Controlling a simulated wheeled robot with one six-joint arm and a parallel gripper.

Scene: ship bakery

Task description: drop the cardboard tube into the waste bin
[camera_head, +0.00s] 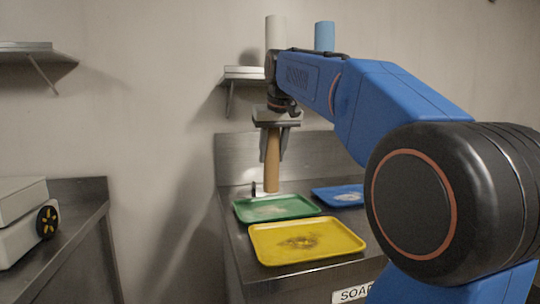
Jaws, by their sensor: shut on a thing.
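The cardboard tube (272,172) is brown and stands upright in my gripper. My gripper (273,150) points down and is shut on the upper part of the tube, with a finger on either side. The tube's lower end shows just behind the green tray, over the metal counter. I cannot tell whether it touches the counter. Its top is hidden inside the gripper. I see no waste bin in this view.
The metal counter (228,247) holds a green tray (240,213), a yellow tray (265,258) and a blue tray (322,197). A small wall shelf (236,76) is behind my arm. At left are another counter (85,220) and a wall shelf (25,48).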

